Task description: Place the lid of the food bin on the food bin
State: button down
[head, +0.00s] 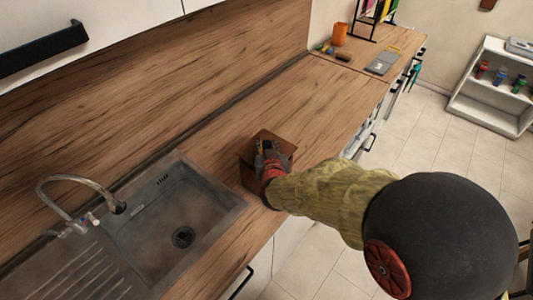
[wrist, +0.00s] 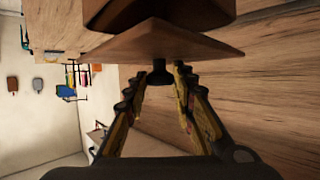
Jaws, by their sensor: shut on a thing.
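The food bin is a brown box on the wooden counter just right of the sink; its side (head: 248,176) shows beside my gripper in the head view, and part of it (wrist: 155,14) shows at the top of the wrist view. The lid (head: 275,138) is a flat square brown plate with a dark knob. In the wrist view the lid (wrist: 180,45) lies between my gripper and the bin. My gripper (wrist: 166,76) is shut on the lid's knob. In the head view my gripper (head: 271,158) hides much of the lid and bin. I cannot tell whether lid and bin touch.
The sink (head: 183,237) with its tap (head: 85,195) is left of the bin. A white shelf (head: 490,90) stands across the floor.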

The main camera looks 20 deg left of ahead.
jog(key=shift+w+a+f, duration=0.1)
jog(key=shift+a+f, duration=0.05)
jog(key=shift+f, duration=1.55)
jog(key=shift+f+b, duration=0.1)
jog(key=shift+b, duration=0.2)
jog(key=shift+f, duration=0.15)
jog(key=c, duration=1.6)
grip_release()
jog(key=shift+o, duration=0.6)
jog(key=shift+r, duration=0.2)
jog(key=shift+s+r, duration=0.15)
jog(key=shift+s, duration=0.05)
jog(key=p+v, duration=0.1)
jog(key=v, duration=1)
jog(key=shift+s+d, duration=0.2)
jog(key=shift+d, duration=0.05)
